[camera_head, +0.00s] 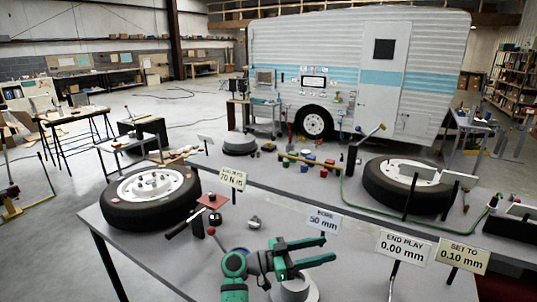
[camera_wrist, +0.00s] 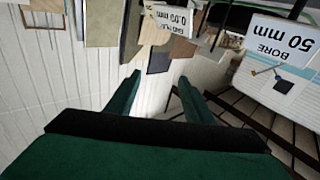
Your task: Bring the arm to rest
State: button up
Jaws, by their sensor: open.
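My gripper (camera_head: 328,250) is at the lower middle of the head view, over the grey near table. Its two green fingers point to the right and stand apart with nothing between them. In the wrist view my gripper (camera_wrist: 159,79) shows the same open, empty fingers. Just beyond the fingers in the head view is the "BORE 50 mm" sign (camera_head: 325,220); this sign also shows at the upper right of the wrist view (camera_wrist: 285,42). A pale round part (camera_head: 296,291) stands below the gripper, partly hidden by it.
A wheel with a tyre (camera_head: 122,212) lies at the table's left, beside a "70 N m" sign (camera_head: 233,178). "END PLAY" (camera_head: 404,247) and "SET TO" (camera_head: 464,255) signs stand to the right. Another wheel (camera_head: 378,196) lies on the farther bench. A camper (camera_head: 290,45) stands behind.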

jog(key=w+a+r+n+t+y, duration=0.2)
jog(key=a+r+n+t, duration=0.4)
jog(key=a, duration=0.5)
jog(key=w+a+r+n+t+y, duration=0.1)
jog(key=w+a+r+n+t, duration=0.3)
jog(key=a+r, duration=0.6)
jog(key=s+f+n+t+y, duration=0.3)
jog(key=f+n+y, duration=0.1)
jog(key=f, duration=0.7)
jog(key=s+f+n+t+y, duration=0.2)
jog(key=s+f+n+y, duration=0.15)
jog(key=f, duration=0.75)
jog(key=s+d+f+n+y, duration=0.1)
jog(key=s+f+n+y, duration=0.45)
jog(key=s+f, duration=0.75)
jog(key=s+d+f+m+g+y, duration=0.1)
jog(key=s+f+y, duration=0.15)
jog(key=s, duration=0.75)
jog(key=s+d+f+m+g+y, duration=0.1)
jog(key=s+f+m, duration=0.15)
jog(key=s, duration=0.85)
jog(key=s+d+r+m, duration=0.1)
jog(key=s+r+m, duration=0.1)
jog(key=s, duration=0.6)
jog(key=s+d+r+m, duration=0.1)
jog(key=s+r, duration=0.3)
jog(key=s, duration=0.4)
jog(key=shift+r+m+g+h, duration=0.2)
jog(key=shift+m+g+h, duration=0.25)
jog(key=shift+m, duration=0.2)
